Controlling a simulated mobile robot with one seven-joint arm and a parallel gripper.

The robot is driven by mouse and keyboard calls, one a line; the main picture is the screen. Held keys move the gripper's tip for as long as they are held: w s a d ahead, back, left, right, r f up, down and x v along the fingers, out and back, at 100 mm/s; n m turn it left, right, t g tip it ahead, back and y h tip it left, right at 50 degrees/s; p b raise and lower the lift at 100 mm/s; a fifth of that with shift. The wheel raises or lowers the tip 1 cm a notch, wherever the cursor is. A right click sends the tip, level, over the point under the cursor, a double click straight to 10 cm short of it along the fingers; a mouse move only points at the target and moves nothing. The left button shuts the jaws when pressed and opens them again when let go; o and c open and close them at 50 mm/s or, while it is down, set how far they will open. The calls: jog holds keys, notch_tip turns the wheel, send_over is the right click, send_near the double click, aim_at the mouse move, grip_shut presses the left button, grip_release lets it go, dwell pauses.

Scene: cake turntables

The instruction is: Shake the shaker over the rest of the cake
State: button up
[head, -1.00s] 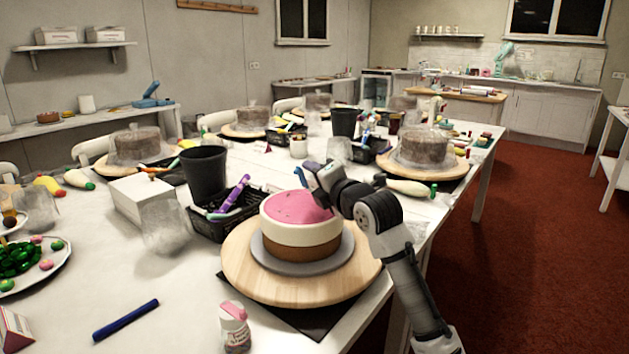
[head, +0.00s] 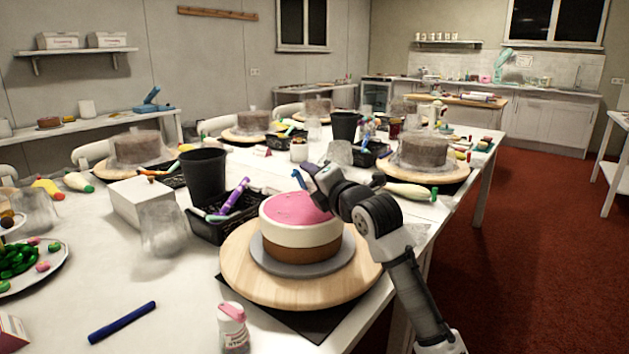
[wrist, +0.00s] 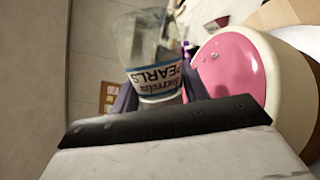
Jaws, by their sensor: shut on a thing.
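The cake (head: 300,238) has a pink top, a white upper side and a brown lower side. It sits on a grey board (head: 302,268) on a round wooden turntable (head: 245,285). My gripper (head: 312,180) is above the cake's back right edge. In the wrist view my gripper (wrist: 157,97) is shut on a clear shaker (wrist: 153,78) labelled "PEARLS". The shaker is largely hidden in the head view. The pink cake top (wrist: 228,75) shows right of the shaker in the wrist view, with a few small specks on it.
A pink-lidded jar (head: 233,328) and a blue stick (head: 122,322) lie at the front of the table. A black tray (head: 215,228), a dark cup (head: 204,172) and a white box (head: 143,199) stand left of the cake. A white piping bag (head: 408,191) lies behind my arm.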

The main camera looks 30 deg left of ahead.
jog(key=shift+w+r, duration=0.1)
jog(key=shift+w, duration=0.1)
jog(key=shift+s+f+b, duration=0.2)
jog(key=shift+s+b, duration=0.15)
jog(key=shift+b, duration=0.05)
jog(key=shift+r+n+b, duration=0.1)
jog(key=shift+n+b, duration=0.2)
jog(key=shift+b, duration=0.2)
jog(key=shift+w+d+r+p, duration=0.2)
jog(key=shift+w+p, duration=0.05)
jog(key=shift+p, duration=0.45)
jog(key=shift+w+d+f+m+p, duration=0.15)
jog(key=shift+w+d+m+p, duration=0.4)
jog(key=shift+m+p, duration=0.45)
jog(key=shift+w+f+h, duration=0.1)
jog(key=shift+f+h, duration=0.2)
jog(key=shift+w+a, duration=0.1)
jog(key=shift+w, duration=0.4)
